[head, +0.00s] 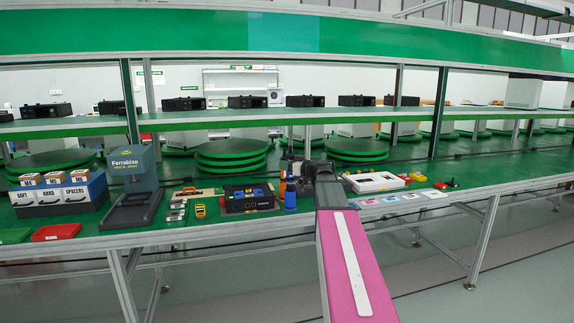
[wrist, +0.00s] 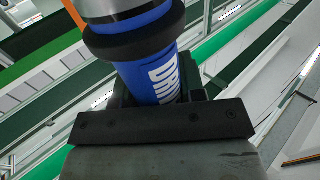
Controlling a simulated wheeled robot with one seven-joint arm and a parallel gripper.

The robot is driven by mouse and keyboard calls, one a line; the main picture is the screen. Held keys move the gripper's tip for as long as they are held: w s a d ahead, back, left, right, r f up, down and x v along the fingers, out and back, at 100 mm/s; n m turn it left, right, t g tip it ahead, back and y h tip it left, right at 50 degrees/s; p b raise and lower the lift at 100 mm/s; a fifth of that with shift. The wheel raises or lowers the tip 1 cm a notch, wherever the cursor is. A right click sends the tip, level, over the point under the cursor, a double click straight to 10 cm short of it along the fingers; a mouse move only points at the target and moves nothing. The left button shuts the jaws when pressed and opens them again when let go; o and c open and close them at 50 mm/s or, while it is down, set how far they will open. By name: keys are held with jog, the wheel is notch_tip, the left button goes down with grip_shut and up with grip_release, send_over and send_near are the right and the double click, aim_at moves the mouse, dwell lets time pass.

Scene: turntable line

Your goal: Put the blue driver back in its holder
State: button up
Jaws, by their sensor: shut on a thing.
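The blue driver (wrist: 150,75) has a blue body with white lettering, a black collar and a grey metal end. It fills the upper middle of the wrist view, between the jaws of my gripper (wrist: 152,97), which is shut on it. In the head view my gripper (head: 308,178) is over the bench at the centre, and an upright blue body (head: 291,196), which looks like the driver, shows just left of it. The driver's lower end and the holder cannot be made out clearly.
Left of my gripper are a small orange item (head: 283,184), a black box (head: 250,198) with blue and yellow parts, and a grey Ferrabiso stand (head: 133,180). To the right lie a white tray (head: 375,182) and several cards (head: 411,196). A shelf (head: 240,121) runs above.

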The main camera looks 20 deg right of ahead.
jog(key=shift+f, duration=1.8)
jog(key=o, duration=1.1)
jog(key=v, duration=1)
jog(key=shift+s+d, duration=0.2)
jog(key=shift+s, duration=0.15)
